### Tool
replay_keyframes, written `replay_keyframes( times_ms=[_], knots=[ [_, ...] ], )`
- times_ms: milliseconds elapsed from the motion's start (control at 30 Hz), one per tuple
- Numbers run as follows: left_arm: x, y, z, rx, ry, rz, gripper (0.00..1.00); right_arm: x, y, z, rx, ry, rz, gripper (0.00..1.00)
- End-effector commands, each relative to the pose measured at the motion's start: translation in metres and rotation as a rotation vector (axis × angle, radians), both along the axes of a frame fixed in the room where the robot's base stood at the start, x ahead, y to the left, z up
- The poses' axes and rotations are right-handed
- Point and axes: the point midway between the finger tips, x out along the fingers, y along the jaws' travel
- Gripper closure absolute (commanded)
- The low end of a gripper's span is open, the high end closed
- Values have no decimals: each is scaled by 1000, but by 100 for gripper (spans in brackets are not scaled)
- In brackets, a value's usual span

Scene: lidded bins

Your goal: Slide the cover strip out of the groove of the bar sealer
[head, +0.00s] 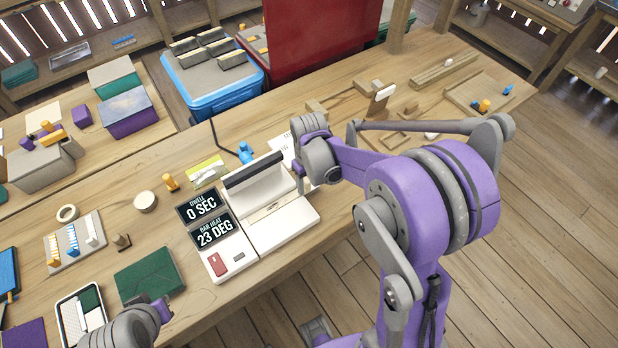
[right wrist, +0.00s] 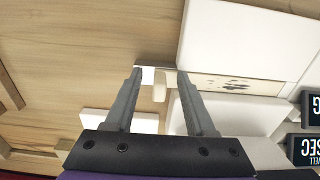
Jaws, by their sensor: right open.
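The bar sealer (head: 285,228) is a white machine on the bench with its arm raised and two dark displays, "0 SEC" and "23 DEG". A pale strip with dark marks (right wrist: 235,84), seemingly the cover strip, lies along its groove in the right wrist view. My left gripper (head: 158,310) is only partly visible at the bottom.
A green pad (head: 149,278) and a tray with white contents (head: 80,317) lie left of the sealer. A small blue figure (head: 245,152) and a printed sheet (head: 283,150) are behind it. Wooden fixtures (head: 350,100) stand farther right. A blue lidded bin (head: 205,95) stands behind the bench.

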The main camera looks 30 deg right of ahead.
Motion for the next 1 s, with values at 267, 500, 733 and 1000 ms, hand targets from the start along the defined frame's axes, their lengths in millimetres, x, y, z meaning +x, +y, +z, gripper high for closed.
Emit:
replay_keyframes(
  times_ms=[267, 500, 733, 1000],
  knots=[
    [0, 0, 0, 0, 0, 0, 100, 0, 0, 0, 0, 0, 0, 54],
    [0, 0, 0, 0, 0, 0, 100, 0, 0, 0, 0, 0, 0, 97],
    [0, 0, 0, 0, 0, 0, 100, 0, 0, 0, 0, 0, 0, 100],
    [0, 0, -1, 0, 1, 0, 100, 1, -6, 0, 0, 0, 0, 100]
  ],
)
